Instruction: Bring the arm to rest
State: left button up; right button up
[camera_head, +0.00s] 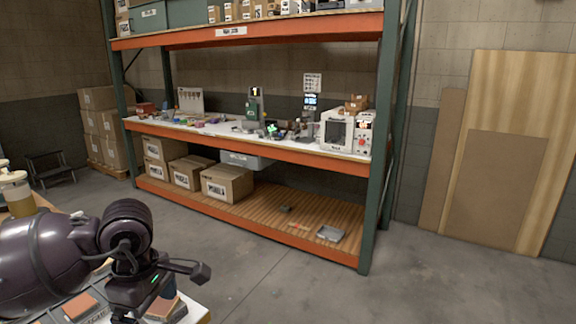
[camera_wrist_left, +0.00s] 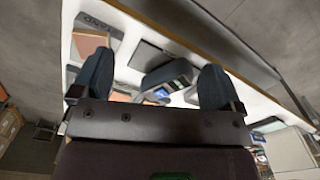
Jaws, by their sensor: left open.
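My left arm comes in at the lower left of the head view, over the end of a white table (camera_head: 203,308). My left gripper (camera_head: 180,280) is seen side-on there, above the table. In the left wrist view, my left gripper (camera_wrist_left: 155,82) has its two dark fingers wide apart. A dark block with a coloured label (camera_wrist_left: 168,76) shows between and beyond the fingertips, apparently on the white table (camera_wrist_left: 135,75); I cannot tell how far below. Nothing is visibly held. My right gripper is in neither view.
A grey tray with an orange-brown piece (camera_head: 80,306) lies on the table near the arm. A jar (camera_head: 15,192) stands at the left edge. A large orange and green rack (camera_head: 250,142) holds boxes and equipment. The floor (camera_head: 300,285) between is clear.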

pick_arm(q)
jog(key=s+d+f+n+h, duration=0.1)
jog(key=s+d+n+h, duration=0.3)
jog(key=d+n+h, duration=0.35)
jog(key=s+d+f+n+h, duration=0.1)
jog(key=s+d+n+h, duration=0.3)
jog(key=d+h, duration=0.55)
jog(key=w+a+f+n+t+y, duration=0.35)
jog(key=a+n+t, duration=0.4)
jog(key=n, duration=0.65)
jog(key=w+a+f+n+t+y, duration=0.2)
jog(key=a+f+n+t+y, duration=0.15)
jog(key=n+t, duration=0.85)
jog(key=s+a+f+n+g+y, duration=0.4)
jog(key=f+n, duration=0.4)
jog(key=f, duration=0.2)
jog(key=s+a+f+n+g+y, duration=0.4)
jog(key=s+a+f+n+y, duration=0.2)
jog(key=s+f+n, duration=0.3)
jog(key=shift+s+a+f, duration=0.15)
jog(key=shift+s+f, duration=0.05)
jog(key=shift+f, duration=0.55)
jog(key=shift+n, duration=0.25)
